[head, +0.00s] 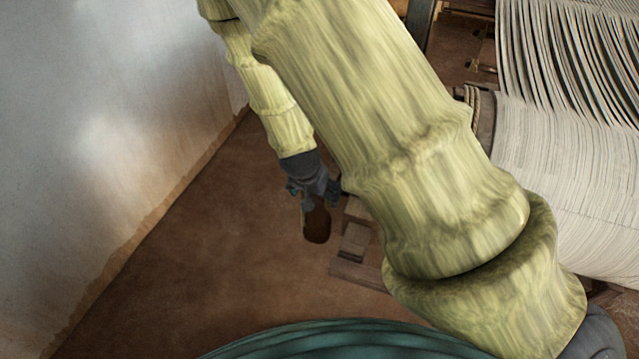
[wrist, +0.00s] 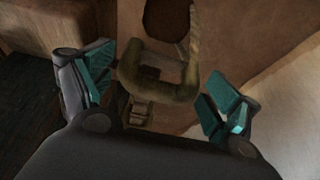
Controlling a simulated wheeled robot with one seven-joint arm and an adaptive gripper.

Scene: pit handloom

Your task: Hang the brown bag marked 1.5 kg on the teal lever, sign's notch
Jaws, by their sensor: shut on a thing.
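My gripper (head: 313,192) hangs at the end of my arm, left of the loom in the head view. A dark brown bag (head: 317,224) hangs just below it, small and partly shadowed; no weight mark is readable. In the wrist view, the teal-padded fingers of my gripper (wrist: 160,88) stand on either side of a thick olive-brown loop (wrist: 130,75), which I take to be the bag's handle. My gripper is shut on it, though finger contact is hard to make out. I cannot make out the teal lever or its notch in either view.
A plastered wall (head: 110,130) stands at the left. Bare earth floor (head: 200,260) lies between it and the loom. Wooden pieces (head: 355,242) lie just right of the bag. The loom's white warp (head: 590,180) fills the right side. My arm hides much of the middle.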

